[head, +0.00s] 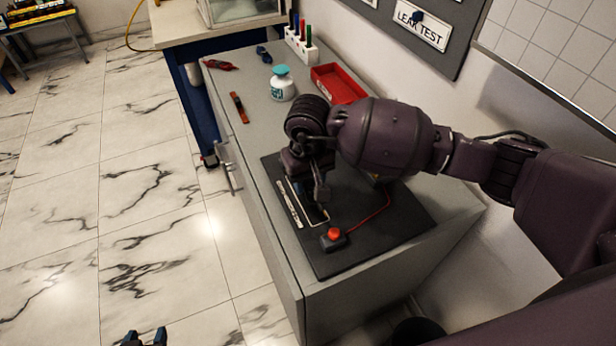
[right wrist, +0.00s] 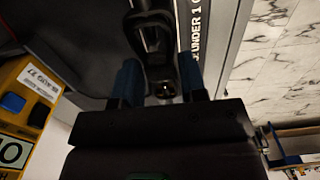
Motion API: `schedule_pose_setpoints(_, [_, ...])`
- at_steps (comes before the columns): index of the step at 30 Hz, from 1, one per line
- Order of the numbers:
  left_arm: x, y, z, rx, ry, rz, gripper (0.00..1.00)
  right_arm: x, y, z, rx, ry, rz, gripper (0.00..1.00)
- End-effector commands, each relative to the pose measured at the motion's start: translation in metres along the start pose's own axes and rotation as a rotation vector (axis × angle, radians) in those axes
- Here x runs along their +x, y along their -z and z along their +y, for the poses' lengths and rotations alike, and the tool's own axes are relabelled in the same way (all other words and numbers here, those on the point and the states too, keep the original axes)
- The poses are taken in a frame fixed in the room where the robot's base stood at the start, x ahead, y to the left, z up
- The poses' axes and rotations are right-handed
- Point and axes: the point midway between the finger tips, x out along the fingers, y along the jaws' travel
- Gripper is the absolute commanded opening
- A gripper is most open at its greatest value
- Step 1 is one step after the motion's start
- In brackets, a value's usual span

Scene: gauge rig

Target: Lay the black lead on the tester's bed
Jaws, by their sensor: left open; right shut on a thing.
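My right gripper (head: 320,200) is low over the black mat (head: 395,222) on the grey cabinet. In the right wrist view its blue fingers (right wrist: 158,72) are shut on a black looped piece, which I take to be the black lead (right wrist: 153,30); a small brassy end shows between the fingers. Whether the lead touches the surface below, I cannot tell. A pale lettered strip (head: 291,204), reading "UNDER 1 O…" in the right wrist view (right wrist: 195,35), lies beside the gripper. A yellow tester (right wrist: 38,110) is mostly hidden by my arm in the head view. My left gripper (head: 145,338) is open and empty over the floor.
A red button on a black box (head: 334,238), with a red wire, sits at the mat's front. The cabinet's left strip is mostly clear.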

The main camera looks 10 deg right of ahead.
Motion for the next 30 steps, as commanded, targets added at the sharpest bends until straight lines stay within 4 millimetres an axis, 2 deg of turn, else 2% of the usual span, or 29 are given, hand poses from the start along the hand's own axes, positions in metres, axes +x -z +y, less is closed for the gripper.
schedule_pose_setpoints(30, [0.0004,-0.0065,0.0002,0.000,0.000,-0.009,0.50,0.0005,-0.0016,-0.0002,0.000,0.000,0.000,0.15])
